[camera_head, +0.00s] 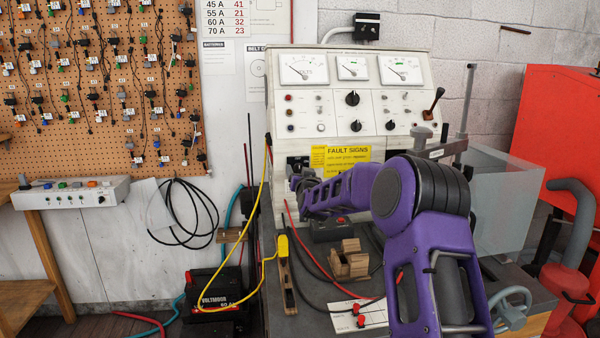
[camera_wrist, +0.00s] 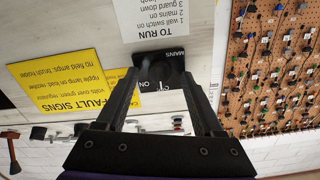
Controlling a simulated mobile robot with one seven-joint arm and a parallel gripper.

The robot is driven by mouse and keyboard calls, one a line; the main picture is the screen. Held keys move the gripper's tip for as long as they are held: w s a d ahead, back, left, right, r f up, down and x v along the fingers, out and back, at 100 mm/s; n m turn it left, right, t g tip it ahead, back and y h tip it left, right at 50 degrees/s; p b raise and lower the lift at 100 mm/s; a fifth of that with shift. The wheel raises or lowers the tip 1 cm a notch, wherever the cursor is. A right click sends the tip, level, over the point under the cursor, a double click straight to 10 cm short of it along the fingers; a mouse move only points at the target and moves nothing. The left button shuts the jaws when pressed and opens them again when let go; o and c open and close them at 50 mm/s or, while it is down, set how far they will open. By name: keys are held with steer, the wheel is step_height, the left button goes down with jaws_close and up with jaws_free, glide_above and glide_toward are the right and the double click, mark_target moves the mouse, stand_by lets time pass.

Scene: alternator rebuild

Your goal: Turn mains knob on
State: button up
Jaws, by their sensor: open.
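The mains switch is a black plate (camera_wrist: 172,72) with white lettering "MAINS" and "ON", upside down in the wrist view. Its knob shows only as a dark, blurred shape between my fingers, so I cannot tell its setting. My gripper (camera_wrist: 160,78) is open and empty. Its two fingers reach to either side of the plate, close to the panel; I cannot tell whether they touch the knob. In the head view my gripper (camera_head: 298,173) is at the lower left of the white test bench panel (camera_head: 350,63), and the arm partly hides that area.
A yellow fault signs label (camera_head: 348,154) is just right of my gripper. A yellow cable (camera_head: 262,215) hangs at the panel's left side. Wooden blocks (camera_head: 349,262) and leads lie on the bench below my arm. A lever (camera_head: 433,103) sticks out at right.

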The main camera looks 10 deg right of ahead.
steer(key=shift+w, duration=0.2)
jaws_close()
stand_by(0.3)
steer(key=m, duration=0.5)
steer(key=shift+d+m, duration=0.1)
steer(key=shift+m, duration=0.3)
steer(key=m, duration=0.5)
steer(key=shift+m, duration=0.7)
